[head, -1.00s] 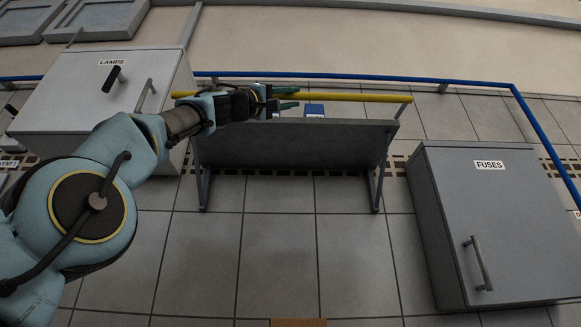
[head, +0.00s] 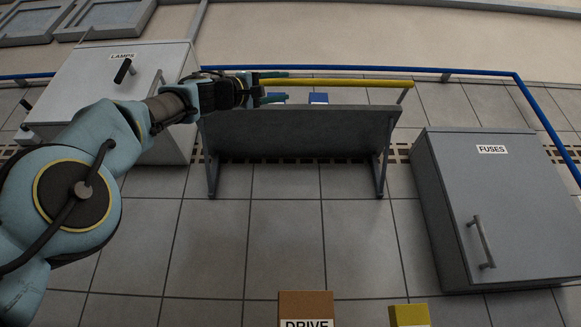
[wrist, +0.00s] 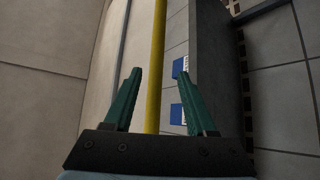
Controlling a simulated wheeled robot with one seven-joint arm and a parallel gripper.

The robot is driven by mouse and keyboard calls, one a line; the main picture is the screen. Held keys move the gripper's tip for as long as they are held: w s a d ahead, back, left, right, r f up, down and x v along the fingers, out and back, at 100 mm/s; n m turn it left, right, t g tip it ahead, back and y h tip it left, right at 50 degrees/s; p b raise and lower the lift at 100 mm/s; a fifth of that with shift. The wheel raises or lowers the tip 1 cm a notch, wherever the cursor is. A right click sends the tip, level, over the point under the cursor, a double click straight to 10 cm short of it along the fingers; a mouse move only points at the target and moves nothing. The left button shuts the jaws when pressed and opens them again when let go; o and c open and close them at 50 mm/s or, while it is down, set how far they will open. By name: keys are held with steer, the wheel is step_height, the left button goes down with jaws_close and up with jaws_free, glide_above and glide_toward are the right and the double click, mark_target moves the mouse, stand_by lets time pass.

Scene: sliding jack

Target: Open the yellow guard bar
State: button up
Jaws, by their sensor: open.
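The yellow guard bar (head: 340,82) runs level above the far side of a grey bench in the head view. Its left part is hidden behind my arm and gripper. My gripper (head: 276,87) is open at the left part of the bar, with one green finger above the bar's line and one below. In the wrist view the yellow bar (wrist: 155,70) runs lengthwise between the two open fingers of my gripper (wrist: 160,80). The fingers look apart from the bar, and I cannot tell how far it lies in depth.
The grey bench (head: 300,135) stands below the bar, with blue labelled items (head: 318,98) behind it. The lamps cabinet (head: 80,90) is at left, the fuses cabinet (head: 500,210) at right. A blue rail (head: 480,72) runs behind. A drive box (head: 305,305) and yellow box (head: 410,315) are in front.

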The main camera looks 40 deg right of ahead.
steer(key=b+v, duration=0.2)
steer(key=v, duration=0.3)
steer(key=shift+d+b, duration=0.1)
steer(key=shift+b, duration=0.3)
